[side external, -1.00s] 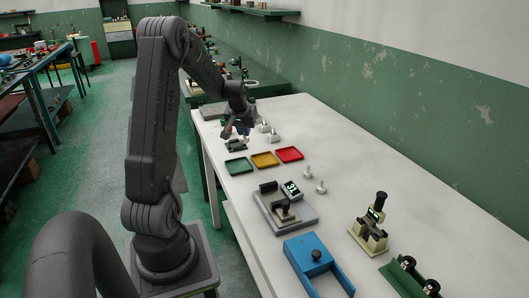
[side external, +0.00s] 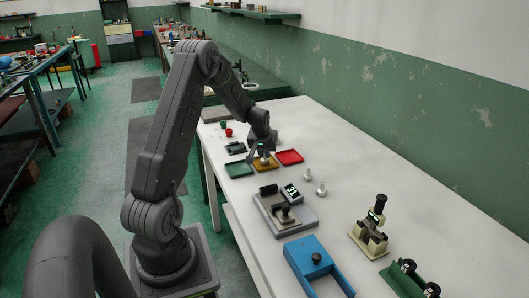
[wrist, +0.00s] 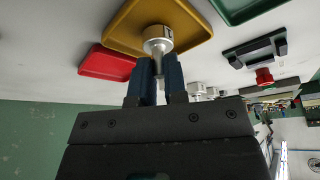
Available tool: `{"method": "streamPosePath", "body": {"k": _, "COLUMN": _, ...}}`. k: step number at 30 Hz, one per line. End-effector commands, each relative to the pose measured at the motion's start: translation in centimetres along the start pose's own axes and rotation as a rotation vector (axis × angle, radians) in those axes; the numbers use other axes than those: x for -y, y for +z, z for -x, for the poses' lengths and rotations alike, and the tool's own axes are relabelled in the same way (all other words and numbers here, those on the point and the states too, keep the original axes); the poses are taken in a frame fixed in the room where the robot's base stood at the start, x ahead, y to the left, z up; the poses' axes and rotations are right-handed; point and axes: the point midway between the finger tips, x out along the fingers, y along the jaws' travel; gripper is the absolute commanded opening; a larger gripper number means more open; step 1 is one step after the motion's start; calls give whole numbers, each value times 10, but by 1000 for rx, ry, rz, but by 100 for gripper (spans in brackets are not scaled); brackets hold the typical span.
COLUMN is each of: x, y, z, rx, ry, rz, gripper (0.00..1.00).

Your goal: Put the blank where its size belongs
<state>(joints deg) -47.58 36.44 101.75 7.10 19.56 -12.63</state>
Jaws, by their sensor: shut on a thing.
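My gripper (side external: 262,152) is over the yellow tray (side external: 256,167), the middle of three small trays. In the wrist view its blue fingers (wrist: 160,68) are shut on a silver blank (wrist: 158,36) with a round wide end and a thin stem. The wide end points at the yellow tray (wrist: 122,38) and overlaps it in the picture; I cannot tell whether it touches the floor. The green tray (side external: 238,170) lies to the left and the red tray (side external: 289,157) to the right, both with bare floors in view.
Two pale blanks (side external: 307,175) (side external: 321,188) stand right of the trays. A grey gauge with a lit display (side external: 291,192) sits in front of them. A blue fixture (side external: 310,257) and a cream device (side external: 371,231) stand nearer.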

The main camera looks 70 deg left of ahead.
Motion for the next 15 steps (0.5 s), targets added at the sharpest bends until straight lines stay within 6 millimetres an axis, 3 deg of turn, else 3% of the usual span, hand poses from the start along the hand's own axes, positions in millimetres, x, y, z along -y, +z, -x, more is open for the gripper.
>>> {"method": "streamPosePath", "body": {"k": 5, "x": 0, "y": 1, "z": -2, "rx": 0, "ry": 0, "rz": 0, "gripper": 0}}
{"method": "streamPosePath", "body": {"k": 6, "x": 0, "y": 1, "z": -3, "rx": 1, "ry": 0, "rz": 0, "gripper": 14}}
{"method": "streamPosePath", "body": {"k": 15, "x": 0, "y": 1, "z": -3, "rx": 0, "ry": 0, "rz": 0, "gripper": 38}}
